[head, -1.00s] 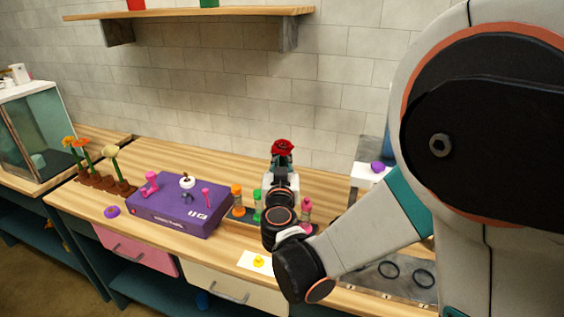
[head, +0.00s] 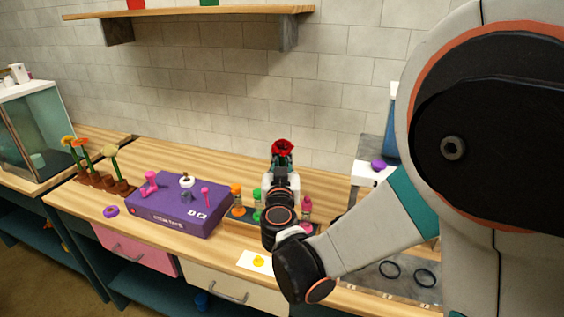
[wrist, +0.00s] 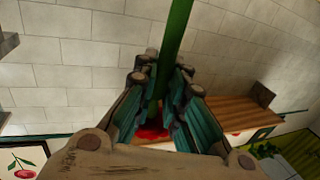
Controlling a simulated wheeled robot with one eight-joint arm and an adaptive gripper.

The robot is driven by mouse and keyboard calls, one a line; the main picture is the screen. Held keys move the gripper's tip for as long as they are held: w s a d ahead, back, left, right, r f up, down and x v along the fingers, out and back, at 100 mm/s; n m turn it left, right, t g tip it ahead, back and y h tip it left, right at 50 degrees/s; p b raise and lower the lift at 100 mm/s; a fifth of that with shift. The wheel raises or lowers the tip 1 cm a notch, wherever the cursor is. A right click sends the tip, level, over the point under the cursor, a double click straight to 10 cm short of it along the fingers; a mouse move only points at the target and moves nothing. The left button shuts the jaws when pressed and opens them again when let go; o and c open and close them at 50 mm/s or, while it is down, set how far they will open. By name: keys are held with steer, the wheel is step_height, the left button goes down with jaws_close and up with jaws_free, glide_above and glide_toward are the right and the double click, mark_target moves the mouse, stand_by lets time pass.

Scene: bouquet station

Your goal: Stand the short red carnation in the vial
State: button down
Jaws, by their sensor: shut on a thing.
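The red carnation (head: 282,146) shows its bloom just above my gripper (head: 283,166) in the head view, in front of the tiled wall. In the wrist view its green stem (wrist: 177,45) runs up between the teal fingers of my gripper (wrist: 165,95), and some red of the bloom (wrist: 152,132) shows low between them. My gripper is shut on the flower and holds it above the counter. I cannot tell the vial for certain; small orange (head: 237,198), green (head: 257,200) and pink (head: 306,208) capped vessels stand near my arm, which partly hides that area.
A purple box (head: 170,212) with small items on top lies left of my arm. Potted flowers (head: 100,172) stand farther left. A yellow object on a white card (head: 247,259) lies at the front edge. A wooden shelf (head: 190,12) hangs above. Bare counter (head: 215,163) lies behind the box.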

steer(key=shift+f+b, duration=2.1)
steer(key=shift+f, duration=0.15)
stand_by(0.4)
steer(key=c, duration=1)
jaws_free()
steer(key=s, duration=0.9)
steer(key=shift+a+b, duration=0.2)
steer(key=shift+b, duration=0.15)
stand_by(0.7)
